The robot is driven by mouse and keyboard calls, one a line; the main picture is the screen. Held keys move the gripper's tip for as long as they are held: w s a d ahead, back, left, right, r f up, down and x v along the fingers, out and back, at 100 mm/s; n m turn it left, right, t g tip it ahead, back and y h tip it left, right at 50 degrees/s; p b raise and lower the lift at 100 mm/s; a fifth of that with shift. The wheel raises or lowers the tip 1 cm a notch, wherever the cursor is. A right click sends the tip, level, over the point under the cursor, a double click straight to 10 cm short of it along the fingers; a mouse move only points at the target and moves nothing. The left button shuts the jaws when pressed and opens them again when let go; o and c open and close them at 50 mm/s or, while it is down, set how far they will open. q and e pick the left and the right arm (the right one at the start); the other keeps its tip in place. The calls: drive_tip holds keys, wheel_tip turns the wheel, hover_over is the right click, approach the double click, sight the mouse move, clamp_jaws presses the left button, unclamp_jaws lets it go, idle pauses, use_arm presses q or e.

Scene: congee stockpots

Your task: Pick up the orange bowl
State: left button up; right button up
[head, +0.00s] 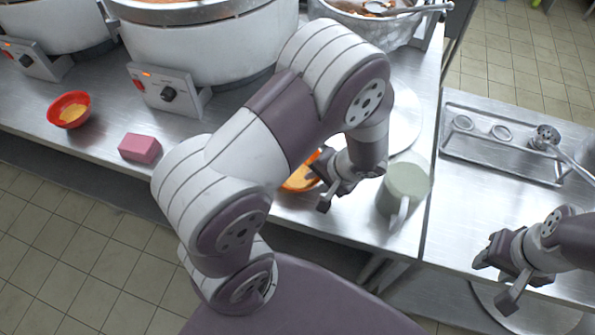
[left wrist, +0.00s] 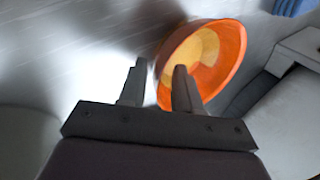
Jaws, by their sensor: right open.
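The orange bowl (head: 297,183) sits on the steel counter, with yellow-orange contents; my left arm hides much of it in the head view. In the left wrist view the bowl (left wrist: 232,55) is just beyond my left gripper (left wrist: 158,80). The fingers are apart. The right finger overlaps the bowl's inside, the left finger is outside it, and the near rim shows between them; I cannot tell whether they touch it. In the head view my left gripper (head: 322,184) is at the bowl's right side. My right gripper (head: 494,279) is open and empty, over the lower right counter.
A green mug (head: 405,186) stands close to the right of my left gripper. A red bowl (head: 69,109) and a pink block (head: 140,148) lie to the left. Large stockpots (head: 210,45) line the back. A metal tray (head: 500,152) with utensils is at right.

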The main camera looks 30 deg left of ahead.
use_arm(q)
drive_tip(key=shift+x, duration=0.95)
clamp_jaws()
drive_tip(key=shift+r, duration=0.1)
